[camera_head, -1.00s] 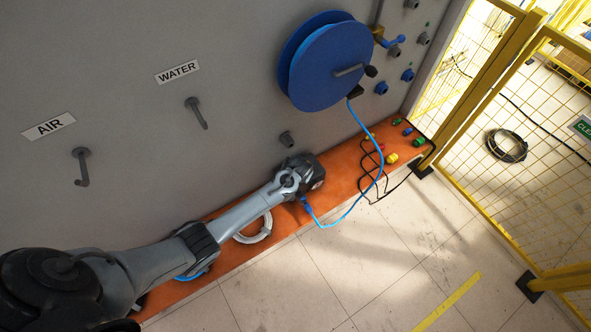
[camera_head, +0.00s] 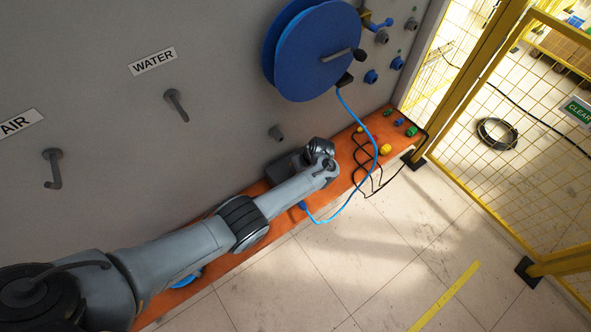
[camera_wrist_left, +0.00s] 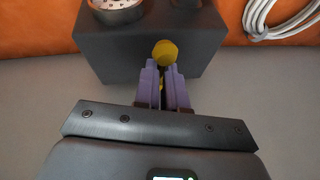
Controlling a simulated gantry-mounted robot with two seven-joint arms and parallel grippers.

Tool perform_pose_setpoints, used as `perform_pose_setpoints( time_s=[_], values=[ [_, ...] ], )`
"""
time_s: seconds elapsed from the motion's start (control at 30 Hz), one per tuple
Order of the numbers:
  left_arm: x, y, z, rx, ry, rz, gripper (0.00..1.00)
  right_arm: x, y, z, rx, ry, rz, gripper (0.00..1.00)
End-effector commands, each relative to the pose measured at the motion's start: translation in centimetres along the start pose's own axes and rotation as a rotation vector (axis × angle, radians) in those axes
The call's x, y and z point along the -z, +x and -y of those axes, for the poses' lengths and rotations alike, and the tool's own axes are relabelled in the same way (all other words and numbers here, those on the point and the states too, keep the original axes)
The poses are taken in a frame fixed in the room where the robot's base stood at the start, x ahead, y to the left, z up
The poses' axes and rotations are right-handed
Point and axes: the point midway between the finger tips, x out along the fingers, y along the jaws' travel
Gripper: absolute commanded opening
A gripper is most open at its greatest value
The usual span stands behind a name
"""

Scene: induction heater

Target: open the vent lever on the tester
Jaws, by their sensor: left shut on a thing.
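The tester is a dark box (camera_wrist_left: 205,40) with a round gauge-like part (camera_wrist_left: 117,10) at its top in the left wrist view. The vent lever shows there as a round yellow knob (camera_wrist_left: 165,52) against the box's near face, with a little yellow between the fingers below it. My left gripper (camera_wrist_left: 164,78) has purple fingers closed on this lever, just below the knob. In the head view part of a dark box (camera_head: 284,170) shows beside my left wrist, and my left fingers are hidden. My right gripper is in neither view.
An orange shelf (camera_head: 345,160) runs along the grey wall. It bears small coloured fittings (camera_head: 385,149) and black cable. A blue hose (camera_head: 371,165) hangs from the blue reel (camera_head: 310,50). A pale hose coil (camera_wrist_left: 285,15) lies beside the tester.

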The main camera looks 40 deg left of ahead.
Motion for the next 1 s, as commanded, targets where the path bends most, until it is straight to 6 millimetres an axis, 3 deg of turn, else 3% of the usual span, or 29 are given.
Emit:
perform_pose_setpoints(
  time_s=[0.2, 0.8, 0.83, 1.0],
  values=[
    [-0.3, 0.4, -0.3, 0.036, -0.073, 0.021, 0.00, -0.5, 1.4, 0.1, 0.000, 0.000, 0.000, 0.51],
    [-0.3, 0.3, -0.3, 0.051, -0.108, 0.029, 0.00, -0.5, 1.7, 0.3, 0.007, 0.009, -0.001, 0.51],
    [-0.3, 0.3, -0.3, 0.051, -0.108, 0.029, 0.14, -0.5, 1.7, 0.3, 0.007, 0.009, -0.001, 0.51],
    [-0.2, 0.3, -0.4, 0.050, -0.108, 0.028, 0.36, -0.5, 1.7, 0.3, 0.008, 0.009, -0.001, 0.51]
  ],
)
